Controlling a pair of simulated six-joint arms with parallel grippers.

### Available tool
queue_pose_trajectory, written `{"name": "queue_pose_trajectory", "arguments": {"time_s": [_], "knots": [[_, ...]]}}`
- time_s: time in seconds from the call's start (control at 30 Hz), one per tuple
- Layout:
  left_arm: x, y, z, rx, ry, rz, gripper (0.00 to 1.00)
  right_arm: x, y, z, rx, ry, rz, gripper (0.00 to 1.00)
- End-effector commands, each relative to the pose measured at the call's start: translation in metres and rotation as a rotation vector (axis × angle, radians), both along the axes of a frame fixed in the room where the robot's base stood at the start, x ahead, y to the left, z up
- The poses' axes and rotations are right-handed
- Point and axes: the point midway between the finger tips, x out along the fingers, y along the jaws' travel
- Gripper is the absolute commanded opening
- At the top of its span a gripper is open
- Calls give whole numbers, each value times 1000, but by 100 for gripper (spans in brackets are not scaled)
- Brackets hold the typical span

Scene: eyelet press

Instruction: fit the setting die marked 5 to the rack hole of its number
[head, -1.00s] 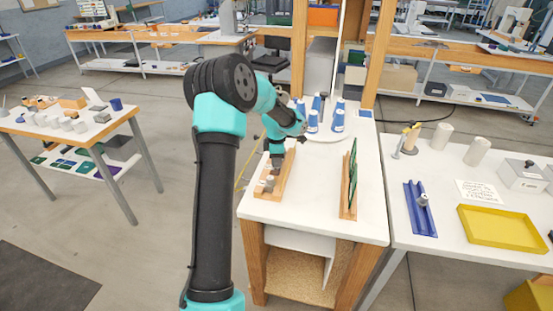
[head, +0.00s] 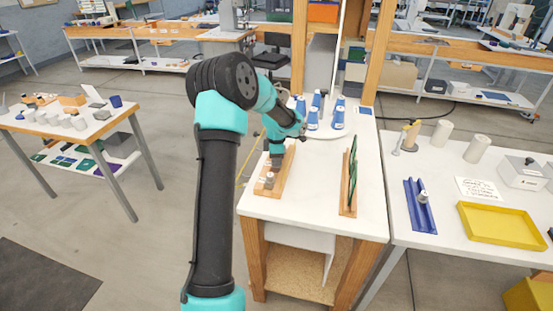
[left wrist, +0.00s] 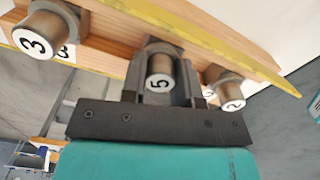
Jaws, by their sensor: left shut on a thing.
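The setting die marked 5 (left wrist: 159,82) is a brownish metal cylinder with a white numbered face, between the fingers of my left gripper (head: 277,160). The gripper is shut on it, at the far part of the wooden rack (head: 286,176). In the left wrist view the die is close against the rack (left wrist: 135,62); I cannot tell whether it sits in a hole. The die marked 3 (left wrist: 40,34) is to its left and the die marked 2 (left wrist: 229,97) to its right, both at the rack. Labels beside those two are partly hidden. My right gripper is out of view.
A wooden stand with a green panel (head: 351,175) stands right of the rack. Blue-and-white bottles (head: 313,121) are behind on a round white tray. The white tabletop (head: 318,185) between rack and stand is clear. A blue holder (head: 420,212) and yellow tray (head: 500,224) lie on the right table.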

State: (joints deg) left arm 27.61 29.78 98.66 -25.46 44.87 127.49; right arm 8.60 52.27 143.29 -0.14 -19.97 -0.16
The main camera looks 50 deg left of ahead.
Motion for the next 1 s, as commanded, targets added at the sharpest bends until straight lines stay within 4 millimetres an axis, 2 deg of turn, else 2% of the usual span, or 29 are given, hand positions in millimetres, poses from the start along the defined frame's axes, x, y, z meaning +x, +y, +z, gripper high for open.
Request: {"name": "queue_pose_trajectory", "arguments": {"time_s": [0.07, 0.1, 0.37, 0.67, 1.0], "knots": [[0, 0, 0, 0, 0, 0, 4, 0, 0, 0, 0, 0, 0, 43], [0, 0, 0, 0, 0, 0, 32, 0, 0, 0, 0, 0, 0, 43], [0, 0, 0, 0, 0, 0, 57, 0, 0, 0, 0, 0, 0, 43], [0, 0, 1, 0, 0, 0, 58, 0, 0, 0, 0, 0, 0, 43], [1, 0, 16, 1, -1, 0, 58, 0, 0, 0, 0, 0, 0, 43]]}}
